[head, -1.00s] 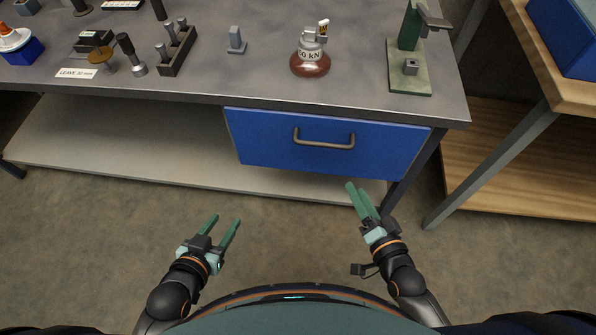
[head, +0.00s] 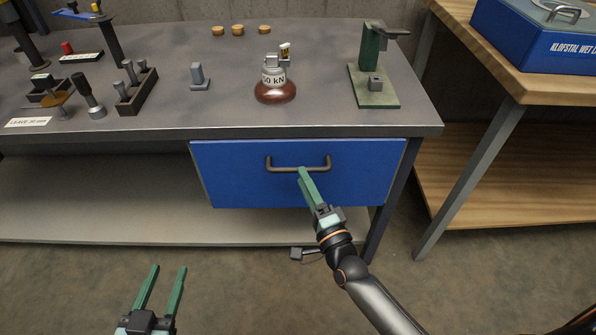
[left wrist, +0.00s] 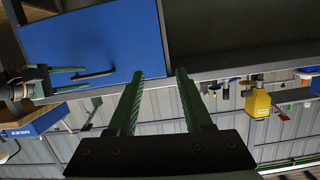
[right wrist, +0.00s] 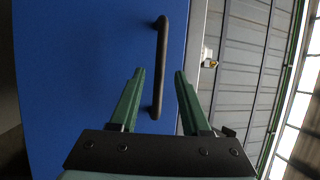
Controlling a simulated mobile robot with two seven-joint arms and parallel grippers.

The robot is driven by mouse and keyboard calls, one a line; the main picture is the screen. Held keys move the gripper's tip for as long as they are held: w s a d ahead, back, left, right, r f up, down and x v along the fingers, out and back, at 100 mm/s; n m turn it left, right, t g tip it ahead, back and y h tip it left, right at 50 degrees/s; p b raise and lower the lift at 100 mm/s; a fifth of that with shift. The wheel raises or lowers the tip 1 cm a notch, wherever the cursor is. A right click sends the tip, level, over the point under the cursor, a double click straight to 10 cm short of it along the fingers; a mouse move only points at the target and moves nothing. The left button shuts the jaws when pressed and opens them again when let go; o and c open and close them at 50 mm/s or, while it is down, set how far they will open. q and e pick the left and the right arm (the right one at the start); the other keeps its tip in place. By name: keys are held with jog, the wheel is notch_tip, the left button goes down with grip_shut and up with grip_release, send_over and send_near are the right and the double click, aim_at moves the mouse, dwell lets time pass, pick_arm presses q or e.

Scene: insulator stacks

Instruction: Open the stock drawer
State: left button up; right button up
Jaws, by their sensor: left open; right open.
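The stock drawer (head: 240,188) is a blue front under the right part of the grey bench and looks shut. Its dark bar handle (head: 285,169) runs across the upper middle of the front. My right gripper (head: 303,172) is at the handle, near its middle. In the right wrist view the handle (right wrist: 160,65) stands between the two open green fingers (right wrist: 158,75); I cannot tell whether they touch it. My left gripper (head: 170,268) is open and empty, low and left of the drawer. The left wrist view also shows the drawer front (left wrist: 100,40).
The grey bench top (head: 225,110) holds a brown insulator (head: 275,92) marked kN, a green stand (head: 372,75) and small metal parts. A wooden table (head: 500,85) with a blue box (head: 540,38) stands at the right. The floor before the drawer is clear.

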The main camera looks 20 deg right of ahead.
pick_arm(q)
jog(key=shift+w+r+t, duration=0.2)
jog(key=shift+r+t, duration=0.15)
jog(key=shift+r, duration=0.45)
jog(key=shift+w+r+t, duration=0.15)
jog(key=shift+r+t, duration=0.2)
jog(key=shift+r, duration=0.45)
pick_arm(e)
jog(key=shift+x, duration=1.95)
jog(key=shift+c, duration=0.3)
grip_shut()
